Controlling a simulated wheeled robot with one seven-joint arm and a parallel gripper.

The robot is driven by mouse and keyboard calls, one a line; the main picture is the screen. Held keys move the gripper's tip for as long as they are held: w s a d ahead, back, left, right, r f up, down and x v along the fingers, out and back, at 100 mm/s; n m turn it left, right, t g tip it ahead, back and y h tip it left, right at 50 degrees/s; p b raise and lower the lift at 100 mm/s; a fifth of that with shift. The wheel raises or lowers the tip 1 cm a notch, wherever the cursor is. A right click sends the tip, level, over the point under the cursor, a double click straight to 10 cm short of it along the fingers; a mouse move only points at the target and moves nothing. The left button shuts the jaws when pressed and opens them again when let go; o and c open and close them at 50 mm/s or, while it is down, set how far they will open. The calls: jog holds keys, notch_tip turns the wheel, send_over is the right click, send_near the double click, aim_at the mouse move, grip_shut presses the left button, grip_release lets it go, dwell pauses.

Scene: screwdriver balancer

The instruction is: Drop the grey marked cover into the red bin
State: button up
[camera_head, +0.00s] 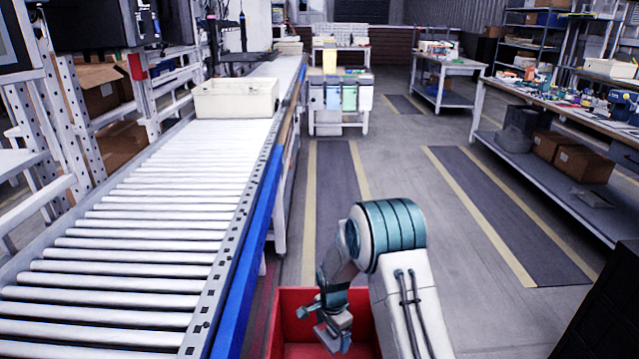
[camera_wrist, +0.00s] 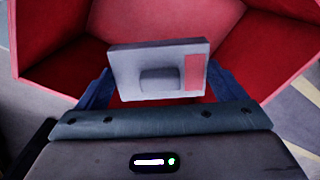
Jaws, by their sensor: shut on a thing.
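The grey cover (camera_wrist: 130,72) is a flat plate with a raised grey block in its middle and a red mark near its right end in the wrist view. My gripper (camera_wrist: 160,88) is shut on it, with a blue finger at each end of the plate. In the head view my gripper (camera_head: 333,328) hangs over the red bin (camera_head: 290,318), where the cover is small and hard to make out. The red bin's inner walls (camera_wrist: 60,40) surround the cover in the wrist view. Part of the bin floor is hidden behind the cover and my gripper.
A roller conveyor (camera_head: 150,210) with a blue side rail (camera_head: 250,240) runs along the left of the bin. A cream tote (camera_head: 236,98) stands farther up it. A workbench (camera_head: 560,110) stands at the right. The floor aisle between is clear.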

aim_at(332, 343)
jog(key=shift+f+b, duration=1.45)
jog(key=shift+f, duration=1.3)
jog(key=o, duration=0.7)
jog(key=shift+r, duration=0.1)
notch_tip(332, 343, up, 14)
jog(key=shift+f+p, duration=0.15)
jog(key=shift+p, duration=0.9)
